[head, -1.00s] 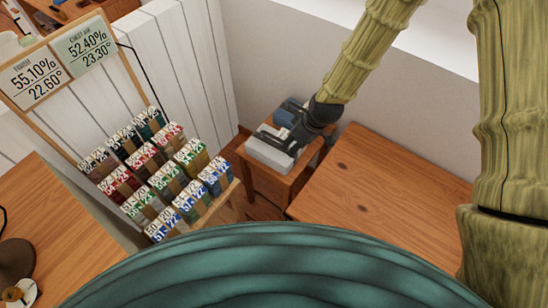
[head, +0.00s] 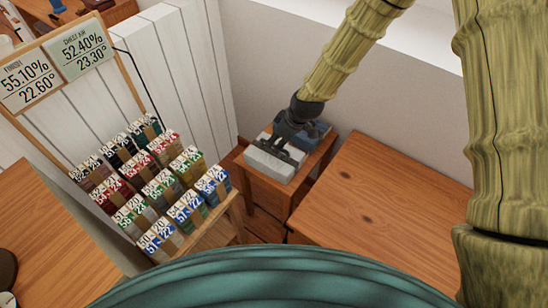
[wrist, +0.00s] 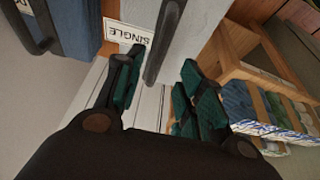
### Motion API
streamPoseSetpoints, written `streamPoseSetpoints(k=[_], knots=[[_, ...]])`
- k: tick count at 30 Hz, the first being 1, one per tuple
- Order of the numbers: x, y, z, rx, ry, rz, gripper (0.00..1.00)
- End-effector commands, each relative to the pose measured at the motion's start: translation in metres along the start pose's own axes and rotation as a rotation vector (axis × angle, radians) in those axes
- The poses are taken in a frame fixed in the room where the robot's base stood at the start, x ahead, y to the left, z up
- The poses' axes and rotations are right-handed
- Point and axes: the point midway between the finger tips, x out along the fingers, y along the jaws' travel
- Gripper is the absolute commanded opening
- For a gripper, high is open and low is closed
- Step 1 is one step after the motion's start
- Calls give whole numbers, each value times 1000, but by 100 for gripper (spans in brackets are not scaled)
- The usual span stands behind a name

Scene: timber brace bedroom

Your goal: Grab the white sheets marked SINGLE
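The white sheets (head: 268,160) are a pale block-shaped pack on a small wooden stand. In the wrist view the pack (wrist: 196,30) shows a label reading SINGLE (wrist: 128,38) and a dark bar, apparently a handle (wrist: 165,40). My gripper (head: 287,143) is over the pack's back side. In the wrist view its two fingers (wrist: 160,88) are apart, with the bar's end in line with the gap between them. I cannot tell whether they touch the pack. My gripper hides part of the pack in the head view.
A blue pack (head: 317,133) with its own dark handle (wrist: 42,25) sits beside the white one. A wooden surface (head: 385,200) is at right. A rack of numbered, coloured bundles (head: 160,190) stands at left. A white panelled wall (head: 185,75) is behind.

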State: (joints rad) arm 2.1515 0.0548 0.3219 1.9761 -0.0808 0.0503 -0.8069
Motion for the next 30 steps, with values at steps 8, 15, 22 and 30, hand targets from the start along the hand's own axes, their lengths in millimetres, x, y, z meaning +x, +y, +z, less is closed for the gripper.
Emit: streamPoseSetpoints(k=[8, 15, 22, 30], knots=[[26, 3, 0, -1, -1, -1, 38], [48, 5, 0, 0, 0, 0, 38], [52, 5, 0, 0, 1, 1, 38], [52, 5, 0, 0, 0, 1, 38]])
